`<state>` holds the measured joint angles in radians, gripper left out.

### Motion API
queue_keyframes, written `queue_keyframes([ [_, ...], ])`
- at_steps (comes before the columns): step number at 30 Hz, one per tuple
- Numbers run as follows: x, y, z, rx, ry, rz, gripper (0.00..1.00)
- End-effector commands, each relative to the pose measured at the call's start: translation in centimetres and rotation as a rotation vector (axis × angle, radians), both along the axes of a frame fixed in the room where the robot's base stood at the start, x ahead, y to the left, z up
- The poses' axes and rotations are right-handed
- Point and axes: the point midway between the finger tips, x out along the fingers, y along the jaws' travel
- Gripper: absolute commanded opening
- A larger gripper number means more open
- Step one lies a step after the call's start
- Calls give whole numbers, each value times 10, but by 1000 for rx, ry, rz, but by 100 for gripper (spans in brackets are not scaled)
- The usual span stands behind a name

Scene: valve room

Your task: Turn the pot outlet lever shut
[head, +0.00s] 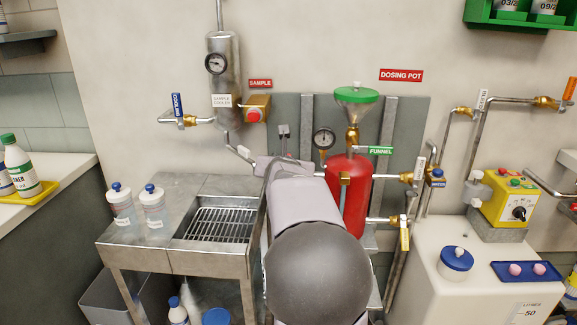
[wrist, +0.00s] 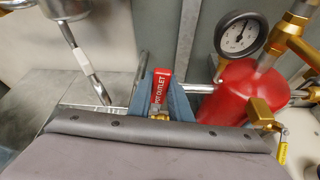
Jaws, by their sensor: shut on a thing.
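The pot outlet lever (wrist: 162,88) is red with white "POT OUTLET" lettering. In the wrist view it points up the picture from a brass valve body (wrist: 158,115), roughly across the pipe (wrist: 200,88) that leads to the red dosing pot (wrist: 228,92). My gripper (wrist: 162,78) is shut on the lever, with a blue-grey finger on each side. In the head view the red dosing pot (head: 350,200) stands right of my arm. My wrist and arm hide most of the outlet valve there; only small grey fingertips (head: 283,131) show above the wrist.
A pressure gauge (wrist: 240,34) and brass fittings sit close to the right of my gripper. A steel sample cooler (head: 224,75) hangs at left above a steel sink stand (head: 180,256) with two bottles. Other valves (head: 404,238) stand right of the pot.

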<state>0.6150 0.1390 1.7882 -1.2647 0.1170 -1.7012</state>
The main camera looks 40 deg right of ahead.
Motion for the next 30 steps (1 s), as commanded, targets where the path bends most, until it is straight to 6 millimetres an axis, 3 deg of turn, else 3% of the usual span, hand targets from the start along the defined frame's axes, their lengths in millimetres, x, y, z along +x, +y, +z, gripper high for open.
queue_keyframes([
  [25,7,7,0,-101,100,4,0],
  [26,7,7,0,-100,100,3,25],
  [27,7,7,0,-100,100,3,34],
  [30,7,7,0,-99,99,3,37],
])
